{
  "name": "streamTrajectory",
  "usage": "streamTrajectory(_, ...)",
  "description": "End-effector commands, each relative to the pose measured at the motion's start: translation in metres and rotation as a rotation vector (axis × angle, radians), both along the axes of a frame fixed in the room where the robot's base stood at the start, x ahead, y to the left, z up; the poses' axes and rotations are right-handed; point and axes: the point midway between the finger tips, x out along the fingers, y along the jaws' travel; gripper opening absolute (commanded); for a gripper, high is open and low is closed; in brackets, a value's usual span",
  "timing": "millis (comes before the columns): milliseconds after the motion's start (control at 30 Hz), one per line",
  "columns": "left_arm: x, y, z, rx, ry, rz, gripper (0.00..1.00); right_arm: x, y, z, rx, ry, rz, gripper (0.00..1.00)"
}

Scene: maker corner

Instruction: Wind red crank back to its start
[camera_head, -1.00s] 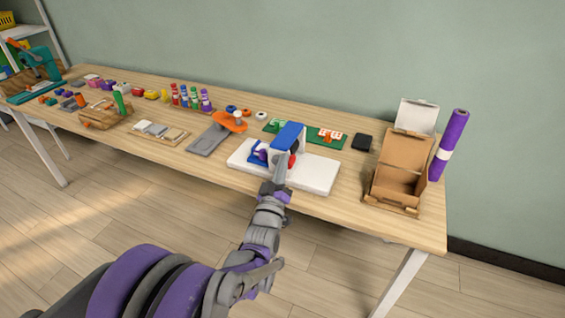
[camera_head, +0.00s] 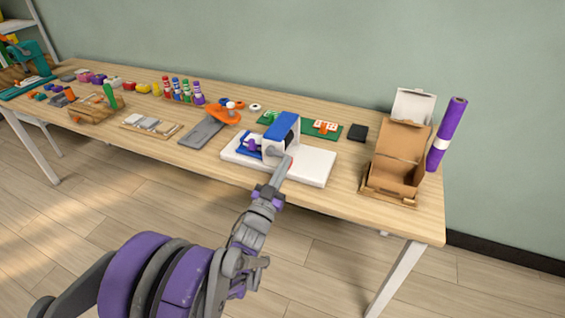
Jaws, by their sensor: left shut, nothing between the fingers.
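The crank machine stands on a white base plate (camera_head: 313,166) near the table's front edge. It has a white housing with a blue top (camera_head: 283,125), and blue and purple parts at its left. Only a thin bit of the red crank (camera_head: 290,162) shows at the housing's right side; my gripper hides the rest. My left gripper (camera_head: 285,160) is shut with nothing between its fingers. Its tips are over the crank in the view; I cannot tell whether they touch it. My right gripper is not in view.
An orange and grey tool (camera_head: 205,132) lies left of the machine. Green boards (camera_head: 322,130) and a black block (camera_head: 357,132) lie behind it. An open cardboard box (camera_head: 397,165) and a purple roll (camera_head: 446,135) stand at right. Bare tabletop lies between plate and box.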

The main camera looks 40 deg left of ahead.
Motion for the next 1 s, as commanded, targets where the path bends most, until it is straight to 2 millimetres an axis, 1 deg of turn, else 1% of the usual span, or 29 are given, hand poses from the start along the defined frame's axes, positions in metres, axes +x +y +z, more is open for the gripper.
streamTrajectory(33, 0.000, 0.001, -0.005, 0.045, 0.012, 0.002, 0.00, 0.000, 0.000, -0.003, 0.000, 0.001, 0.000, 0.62)
streamTrajectory(300, 0.000, 0.001, -0.021, 0.293, 0.071, 0.003, 0.00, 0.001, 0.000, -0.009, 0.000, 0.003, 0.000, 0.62)
streamTrajectory(600, -0.001, 0.004, -0.036, 0.520, 0.126, 0.001, 0.00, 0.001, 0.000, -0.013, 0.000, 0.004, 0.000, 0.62)
streamTrajectory(700, -0.001, 0.005, -0.040, 0.560, 0.135, 0.001, 0.00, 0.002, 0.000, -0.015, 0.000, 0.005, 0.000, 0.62)
streamTrajectory(1000, -0.002, 0.008, -0.045, 0.555, 0.133, 0.001, 0.00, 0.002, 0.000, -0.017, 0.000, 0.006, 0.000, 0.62)
